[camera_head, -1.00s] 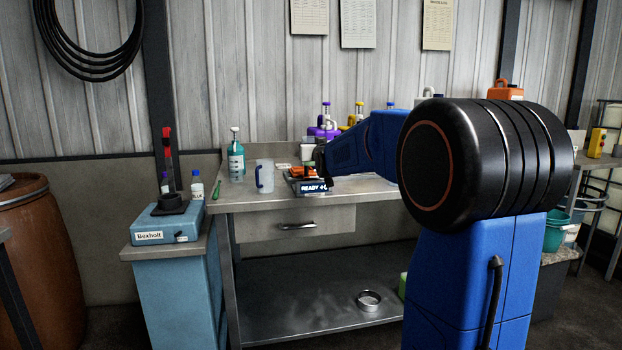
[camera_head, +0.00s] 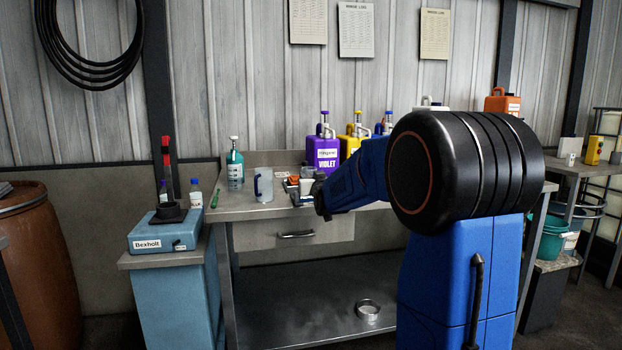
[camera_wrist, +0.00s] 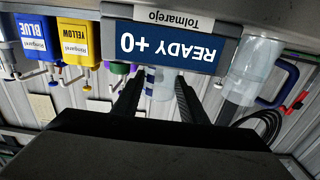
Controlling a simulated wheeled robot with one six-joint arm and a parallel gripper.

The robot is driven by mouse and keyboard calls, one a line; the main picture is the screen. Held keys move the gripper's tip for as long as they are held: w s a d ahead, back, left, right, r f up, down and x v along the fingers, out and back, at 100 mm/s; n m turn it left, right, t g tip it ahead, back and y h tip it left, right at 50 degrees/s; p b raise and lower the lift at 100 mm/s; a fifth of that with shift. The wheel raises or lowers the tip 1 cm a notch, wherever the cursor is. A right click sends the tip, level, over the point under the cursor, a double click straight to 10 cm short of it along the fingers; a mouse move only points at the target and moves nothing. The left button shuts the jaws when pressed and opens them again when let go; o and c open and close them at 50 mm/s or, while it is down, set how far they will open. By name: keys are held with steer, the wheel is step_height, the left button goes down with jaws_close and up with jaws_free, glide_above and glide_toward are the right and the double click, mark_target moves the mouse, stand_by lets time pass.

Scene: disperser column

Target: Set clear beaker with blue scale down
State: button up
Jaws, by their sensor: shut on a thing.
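My gripper (camera_wrist: 158,90) is shut on a clear beaker with blue scale (camera_wrist: 163,86). In the wrist view, which is upside down, the beaker shows between the two dark fingers, with blue marks on its side. Part of it is hidden behind the device's edge. In the head view my gripper (camera_head: 318,192) is at the bench front, and the pale beaker (camera_head: 306,188) shows just left of it. The device with a display (camera_wrist: 170,47) reads "READY +0" and is labelled Tolmarejo. I cannot tell whether the beaker touches anything beneath it.
A clear jug with a blue handle (camera_head: 264,186) stands left on the steel bench (camera_head: 235,208), near a teal bottle (camera_head: 235,166). Violet (camera_head: 323,153) and yellow (camera_head: 350,147) containers stand behind. A blue Bexholt device (camera_head: 165,230) sits on the cabinet at left.

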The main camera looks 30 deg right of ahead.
steer(key=shift+f, duration=0.1)
steer(key=o, duration=1.1)
steer(key=v, duration=1.2)
steer(key=shift+r, duration=0.2)
steer(key=shift+a, duration=0.1)
